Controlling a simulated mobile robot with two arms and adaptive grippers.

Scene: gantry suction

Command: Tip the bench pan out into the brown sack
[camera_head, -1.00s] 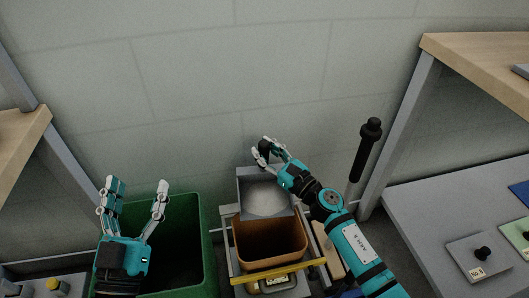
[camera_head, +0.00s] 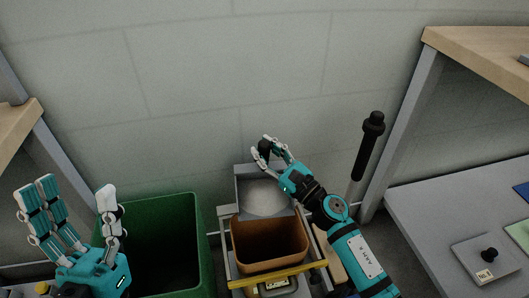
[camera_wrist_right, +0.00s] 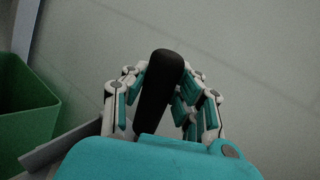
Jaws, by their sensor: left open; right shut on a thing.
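The bench pan (camera_head: 264,190) is a grey tray with pale contents. It is tilted at the back edge of the brown sack (camera_head: 268,243), which stands open and looks empty inside. My right gripper (camera_head: 267,147) is shut on the pan's black handle, which shows upright between the fingers in the right wrist view (camera_wrist_right: 159,88). My left gripper (camera_head: 80,215) is open and empty, in front of the green bin at the lower left.
A green bin (camera_head: 160,225) stands left of the sack. A yellow bar (camera_head: 277,278) crosses in front of the sack, above a scale-like device. A black-gripped lever (camera_head: 369,145) rises at the right. A grey bench (camera_head: 440,215) holds a knobbed plate (camera_head: 487,260).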

